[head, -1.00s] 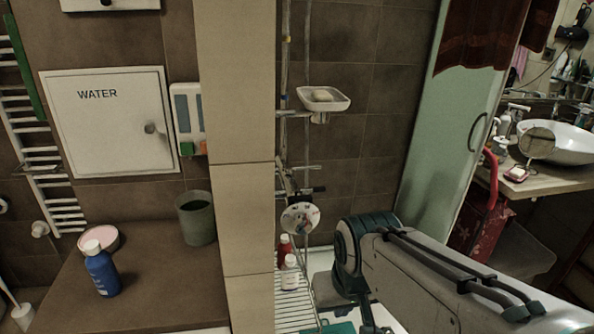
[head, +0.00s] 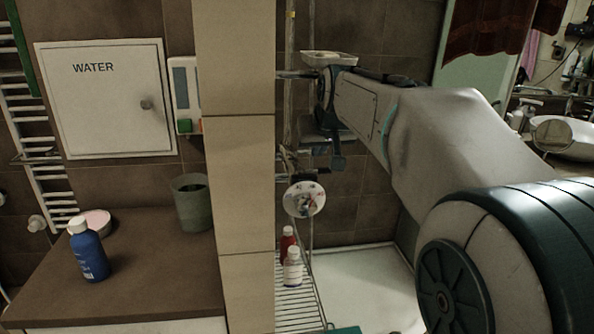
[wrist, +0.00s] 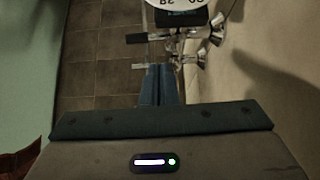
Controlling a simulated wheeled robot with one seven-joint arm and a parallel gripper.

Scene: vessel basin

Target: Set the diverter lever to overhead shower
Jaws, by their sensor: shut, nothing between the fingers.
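The shower valve fittings (head: 292,160) sit on the pipe above a round white dial (head: 304,199) with coloured marks. A dark-tipped handle (wrist: 135,38) and a paler handle (wrist: 139,66) stick out to the left beside chrome knobs (wrist: 207,53). I cannot tell for certain which is the diverter lever or what it is set to. My gripper (wrist: 158,68) is shut and empty, its blue fingers pointing toward the fittings; contact is unclear. In the head view, my arm partly hides this area.
A soap dish (head: 330,57) is on the pipe above, close to my arm. A red bottle (head: 287,240) and a white bottle (head: 293,267) stand on a wire rack (head: 297,306) below. A tiled pillar (head: 233,180) borders the left; a glass panel (head: 470,62) borders the right.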

